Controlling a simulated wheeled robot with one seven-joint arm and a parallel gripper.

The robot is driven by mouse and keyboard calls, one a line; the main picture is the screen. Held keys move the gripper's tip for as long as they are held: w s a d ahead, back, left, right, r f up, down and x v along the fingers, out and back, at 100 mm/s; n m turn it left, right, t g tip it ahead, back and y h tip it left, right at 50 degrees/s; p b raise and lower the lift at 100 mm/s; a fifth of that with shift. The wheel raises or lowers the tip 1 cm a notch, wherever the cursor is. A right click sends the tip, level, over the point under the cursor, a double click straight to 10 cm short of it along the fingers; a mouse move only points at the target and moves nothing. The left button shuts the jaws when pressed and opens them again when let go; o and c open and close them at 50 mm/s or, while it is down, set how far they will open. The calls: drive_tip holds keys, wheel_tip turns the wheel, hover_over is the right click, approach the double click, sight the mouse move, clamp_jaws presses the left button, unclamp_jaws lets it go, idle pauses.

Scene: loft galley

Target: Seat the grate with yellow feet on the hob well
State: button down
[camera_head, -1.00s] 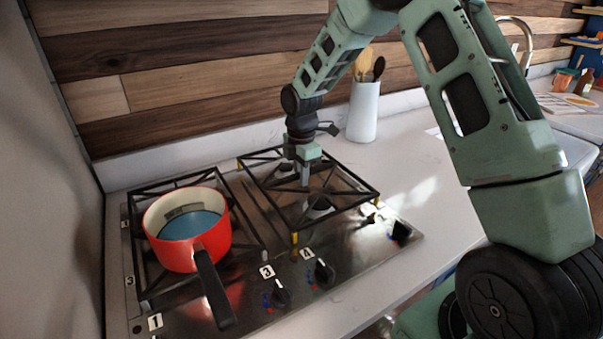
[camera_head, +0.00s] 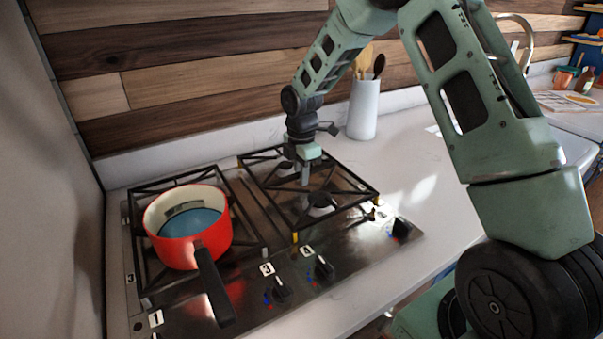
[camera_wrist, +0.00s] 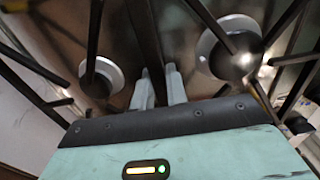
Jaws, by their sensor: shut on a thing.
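The black grate with yellow feet (camera_head: 345,205) is over the right half of the hob, above the right burners. A yellow foot shows at its front left corner, close to the hob surface. Whether every foot touches cannot be told. My gripper (camera_head: 305,178) points down at the middle of the grate and is shut on one of its bars. In the wrist view the fingers (camera_wrist: 159,88) close around a dark bar (camera_wrist: 146,35), with a burner on each side. The hob well under the grate is partly hidden by the bars.
A red pot (camera_head: 180,250) with blue inside stands on the left grate (camera_head: 144,283), its dark handle toward the front. Knobs (camera_head: 324,268) line the hob's front. A white utensil holder (camera_head: 363,110) stands behind, near the wooden wall. The counter right of the hob is clear.

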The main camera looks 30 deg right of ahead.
drive_tip(key=shift+f, duration=0.2)
idle(0.5)
drive_tip(key=c, duration=1.3)
unclamp_jaws()
drive_tip(key=shift+r+p, duration=3.2)
drive_tip(key=shift+r, duration=0.35)
